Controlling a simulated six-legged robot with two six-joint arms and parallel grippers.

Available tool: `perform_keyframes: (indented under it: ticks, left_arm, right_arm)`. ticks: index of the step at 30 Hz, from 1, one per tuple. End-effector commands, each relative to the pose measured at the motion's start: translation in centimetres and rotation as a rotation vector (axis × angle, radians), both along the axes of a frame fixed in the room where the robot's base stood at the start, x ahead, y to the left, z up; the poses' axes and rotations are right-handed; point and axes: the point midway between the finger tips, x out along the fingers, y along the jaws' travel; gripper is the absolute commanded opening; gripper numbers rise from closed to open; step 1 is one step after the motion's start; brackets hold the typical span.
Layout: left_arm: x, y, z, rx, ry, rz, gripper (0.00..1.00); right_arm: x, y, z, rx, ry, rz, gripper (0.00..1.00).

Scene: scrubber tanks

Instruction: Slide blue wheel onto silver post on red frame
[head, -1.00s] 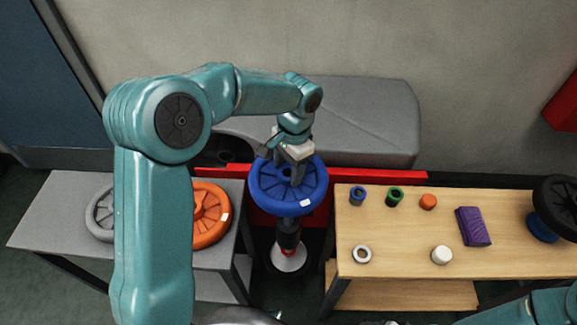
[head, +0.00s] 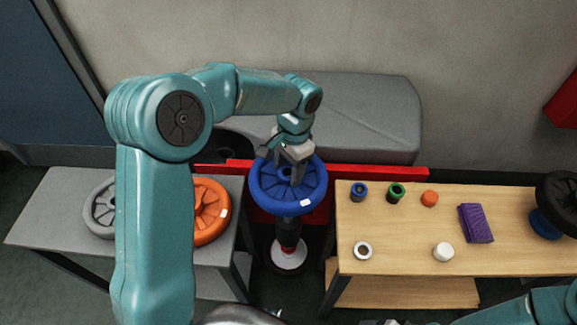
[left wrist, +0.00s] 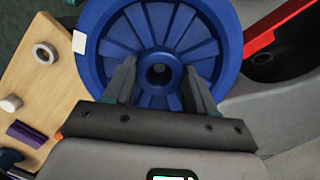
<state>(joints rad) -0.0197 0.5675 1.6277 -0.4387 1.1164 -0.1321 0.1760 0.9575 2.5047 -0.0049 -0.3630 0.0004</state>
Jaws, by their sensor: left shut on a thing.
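The blue wheel (head: 265,195) is in front of the red frame (head: 385,176), tilted toward me in the head view, above a dark upright with a red band (head: 288,240). My left gripper (head: 291,172) comes from above and is shut on the wheel's hub. In the left wrist view the gripper's two fingers (left wrist: 159,80) flank the hub of the blue wheel (left wrist: 115,35), whose centre hole looks dark. The silver post is not seen clearly; the wheel may hide it. I cannot tell whether the wheel is around it. My right gripper is not in view.
A grey table (head: 50,215) at left holds a grey wheel and an orange wheel (head: 212,212). A wooden table (head: 400,228) at right holds several small rings and caps, a purple block (head: 475,223) and a black wheel (head: 560,200). A grey rounded body (head: 370,115) stands behind.

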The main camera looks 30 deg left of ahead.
Motion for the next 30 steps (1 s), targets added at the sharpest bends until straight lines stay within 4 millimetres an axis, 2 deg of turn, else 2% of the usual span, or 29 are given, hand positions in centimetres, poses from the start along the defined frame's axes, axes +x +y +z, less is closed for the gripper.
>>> perform_keyframes:
  ticks: [30]
  left_arm:
    - [0.0, 0.0, -1.4, 0.0, -0.002, 0.001, 0.0]
  right_arm:
    - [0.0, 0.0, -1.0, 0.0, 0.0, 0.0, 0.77]
